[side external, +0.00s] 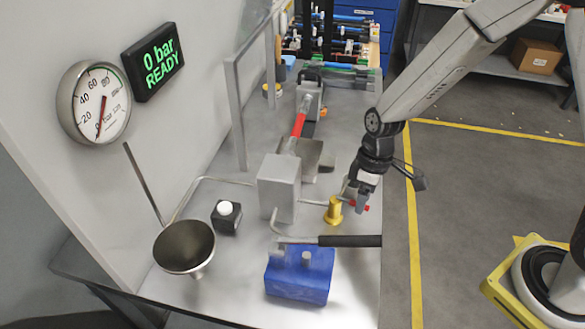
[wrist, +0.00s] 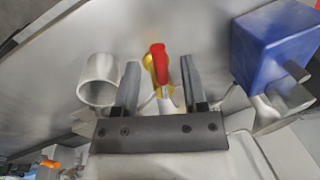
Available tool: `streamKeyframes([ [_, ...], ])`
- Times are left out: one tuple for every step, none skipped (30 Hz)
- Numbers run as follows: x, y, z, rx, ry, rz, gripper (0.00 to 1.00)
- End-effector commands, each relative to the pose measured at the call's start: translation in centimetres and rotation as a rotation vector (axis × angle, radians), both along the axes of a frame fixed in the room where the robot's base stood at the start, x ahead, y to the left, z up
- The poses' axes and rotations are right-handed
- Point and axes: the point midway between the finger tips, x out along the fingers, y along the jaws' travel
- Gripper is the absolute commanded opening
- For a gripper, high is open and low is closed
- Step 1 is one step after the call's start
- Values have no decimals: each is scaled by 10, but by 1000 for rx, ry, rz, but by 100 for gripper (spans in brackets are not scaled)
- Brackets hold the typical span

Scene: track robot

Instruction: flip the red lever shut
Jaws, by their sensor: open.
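The small red lever (wrist: 158,62) sits on a yellow brass-coloured valve body (wrist: 150,78) in the wrist view. My gripper (wrist: 160,66) is open, with one finger on each side of the red lever; I cannot tell whether either touches it. In the side external view, my gripper (side external: 359,201) is low over the bench, just right of the yellow valve (side external: 334,211). Only small red bits of the lever (side external: 352,203) show there, partly hidden by the fingers.
A grey block (side external: 279,186) stands left of the valve. A black-handled bar (side external: 350,241) lies in front, above a blue block (side external: 300,276). A longer red handle (side external: 299,124) is farther back. A gauge display (side external: 153,61) reads "0 bar READY".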

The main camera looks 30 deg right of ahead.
Motion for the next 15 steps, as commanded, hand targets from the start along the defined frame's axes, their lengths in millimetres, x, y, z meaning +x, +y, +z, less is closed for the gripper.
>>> streamKeyframes([
  [0, 0, -1, 0, 1, 0, 55],
  [0, 0, -1, 0, 0, 0, 55],
  [0, 0, -2, 0, 0, 0, 55],
  [0, 0, -2, 0, 0, 0, 55],
  [0, 0, -2, 0, 0, 0, 55],
  [0, 0, -1, 0, 0, 0, 55],
  [0, 0, -1, 0, 0, 0, 55],
  [0, 0, -1, 0, 0, 0, 55],
  [0, 0, -1, 0, 0, 0, 52],
  [0, 0, -1, 0, 0, 0, 42],
  [0, 0, -1, 0, 0, 0, 33],
  [0, 0, -1, 0, 0, 0, 20],
  [0, 0, -1, 0, 0, 0, 11],
  [0, 0, -1, 0, 0, 0, 1],
  [0, 0, -1, 0, 0, 0, 0],
])
